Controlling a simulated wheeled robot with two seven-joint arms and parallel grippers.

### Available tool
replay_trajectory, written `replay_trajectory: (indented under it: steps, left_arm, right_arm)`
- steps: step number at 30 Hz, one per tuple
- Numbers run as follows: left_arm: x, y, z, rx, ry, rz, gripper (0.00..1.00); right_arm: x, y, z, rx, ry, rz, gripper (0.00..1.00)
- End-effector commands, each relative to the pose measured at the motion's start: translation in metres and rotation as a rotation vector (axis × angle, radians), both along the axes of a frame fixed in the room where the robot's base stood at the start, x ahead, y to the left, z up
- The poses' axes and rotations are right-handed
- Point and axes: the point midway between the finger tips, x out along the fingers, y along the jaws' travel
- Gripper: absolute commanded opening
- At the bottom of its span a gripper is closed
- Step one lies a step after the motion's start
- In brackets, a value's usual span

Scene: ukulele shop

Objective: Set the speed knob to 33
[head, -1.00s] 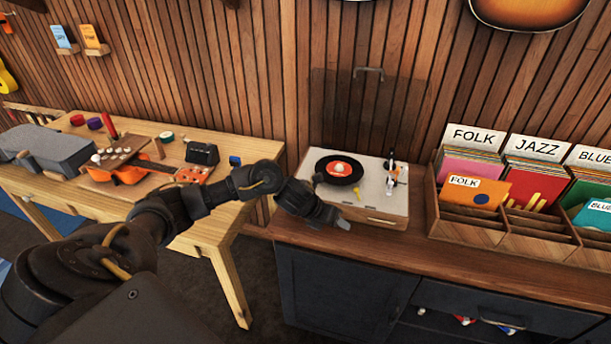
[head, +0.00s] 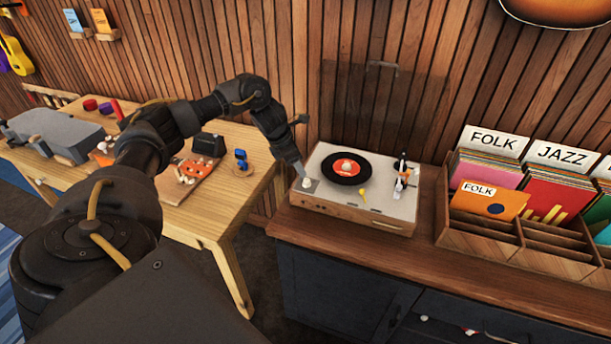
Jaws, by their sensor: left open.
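The record player (head: 335,203) sits on the dark cabinet, with a black record (head: 346,178) with a red-orange label on it. A small pale knob (head: 307,184) stands on a grey plate at the deck's front left corner; I take it for the speed knob. Its markings are too small to read. My left gripper (head: 302,170) points down just above this knob, open; I cannot tell whether it touches it. A small yellow piece (head: 362,192) is on the deck's front part. The tonearm (head: 401,178) is on the right. My right gripper is not in view.
A wooden record crate (head: 470,235) with labelled sleeves stands right of the player. The wooden workbench (head: 225,215) on the left holds a guitar-like orange instrument (head: 190,172), a black box (head: 208,145) and a blue item (head: 240,158). The cabinet top (head: 330,228) in front of the player is clear.

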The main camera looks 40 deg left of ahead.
Motion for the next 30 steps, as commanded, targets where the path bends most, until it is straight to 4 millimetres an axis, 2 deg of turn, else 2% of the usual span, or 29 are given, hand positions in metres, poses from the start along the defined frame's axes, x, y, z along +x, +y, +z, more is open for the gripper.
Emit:
replay_trajectory:
  steps: [6, 10, 15, 23, 26, 30]
  left_arm:
    - [0.013, -0.008, -0.036, -0.002, 0.003, 0.002, 0.47]
    - [0.019, -0.011, -0.052, -0.001, 0.002, 0.001, 0.47]
    - [0.023, -0.013, -0.063, -0.001, -0.001, 0.001, 0.47]
    - [0.024, -0.013, -0.065, 0.0, -0.001, 0.001, 0.47]
    - [0.024, -0.013, -0.065, 0.0, -0.001, 0.001, 0.38]
    - [0.024, -0.013, -0.064, 0.0, -0.001, 0.001, 0.2]
  right_arm:
    - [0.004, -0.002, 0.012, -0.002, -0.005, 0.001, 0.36]
    - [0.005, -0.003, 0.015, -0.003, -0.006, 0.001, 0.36]
    - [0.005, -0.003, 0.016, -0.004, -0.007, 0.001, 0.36]
    - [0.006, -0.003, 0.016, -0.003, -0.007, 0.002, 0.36]
    - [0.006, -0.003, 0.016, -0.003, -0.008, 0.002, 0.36]
    - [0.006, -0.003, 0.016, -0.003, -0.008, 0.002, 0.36]
